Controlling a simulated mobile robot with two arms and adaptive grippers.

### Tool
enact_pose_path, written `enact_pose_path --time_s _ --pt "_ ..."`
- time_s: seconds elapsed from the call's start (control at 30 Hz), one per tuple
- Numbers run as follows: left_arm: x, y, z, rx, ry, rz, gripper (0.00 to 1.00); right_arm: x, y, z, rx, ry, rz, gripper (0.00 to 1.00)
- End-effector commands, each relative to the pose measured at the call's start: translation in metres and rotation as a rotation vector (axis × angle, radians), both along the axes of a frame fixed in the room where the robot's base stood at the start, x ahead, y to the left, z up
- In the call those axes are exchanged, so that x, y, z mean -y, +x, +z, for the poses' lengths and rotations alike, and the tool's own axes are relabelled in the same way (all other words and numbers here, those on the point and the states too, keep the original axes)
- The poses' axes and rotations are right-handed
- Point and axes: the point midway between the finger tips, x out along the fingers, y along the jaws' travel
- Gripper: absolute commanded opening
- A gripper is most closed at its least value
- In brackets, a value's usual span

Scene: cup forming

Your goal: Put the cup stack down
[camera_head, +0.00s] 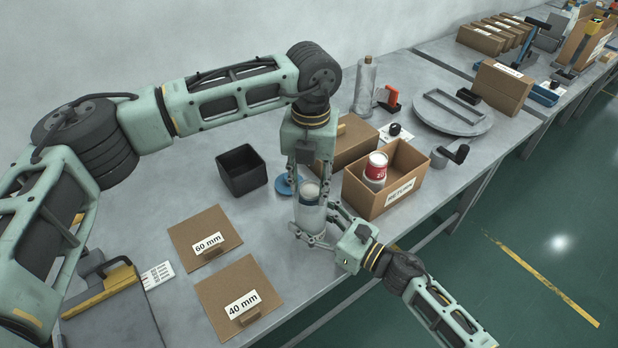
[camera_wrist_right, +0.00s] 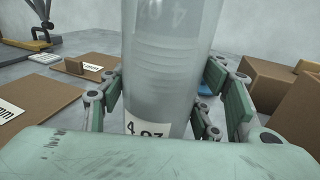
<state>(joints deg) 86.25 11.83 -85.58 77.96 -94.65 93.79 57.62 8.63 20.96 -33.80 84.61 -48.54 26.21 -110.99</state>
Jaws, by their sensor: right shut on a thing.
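The cup stack (camera_head: 310,214) is a column of clear nested cups, upright near the front edge of the table. In the right wrist view the stack (camera_wrist_right: 168,65) fills the middle and has a white label low on it. My right gripper (camera_head: 318,237) is shut on the stack low down, one finger on each side; its fingers also show in the right wrist view (camera_wrist_right: 165,100). My left gripper (camera_head: 310,186) points down from above, its fingers apart on either side of the stack's top. I cannot tell whether the stack's base touches the table.
A RETURN box (camera_head: 365,200) with a red-labelled cup (camera_head: 376,168) stands to the right. A black bin (camera_head: 242,170) and a blue disc (camera_head: 287,186) lie behind left. Cardboard pads marked 60 mm (camera_head: 190,232) and 40 mm (camera_head: 225,290) lie left, with bare table between.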

Motion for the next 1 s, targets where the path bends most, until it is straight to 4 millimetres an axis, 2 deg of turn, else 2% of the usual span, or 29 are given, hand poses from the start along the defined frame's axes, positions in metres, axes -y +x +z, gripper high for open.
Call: enact_pose_path --time_s 0.13,0.4,0.53,0.67,1.0 --pt "0.000 0.000 0.000 0.000 0.000 0.000 0.50 0.000 0.000 0.000 0.000 0.000 0.000 0.33" --pt "0.000 0.000 0.001 0.001 0.000 0.000 0.50 0.000 0.000 0.000 0.000 0.000 0.000 0.33" --pt "0.000 0.001 0.010 0.002 0.000 0.000 0.50 0.000 0.000 0.000 0.000 0.000 0.000 0.33" --pt "0.001 0.001 0.032 0.005 -0.001 0.000 0.50 0.000 0.000 0.000 0.000 0.000 0.000 0.33" --pt "0.002 0.001 0.105 0.004 -0.001 0.000 0.50 0.000 0.000 0.000 0.000 0.000 0.000 0.33"
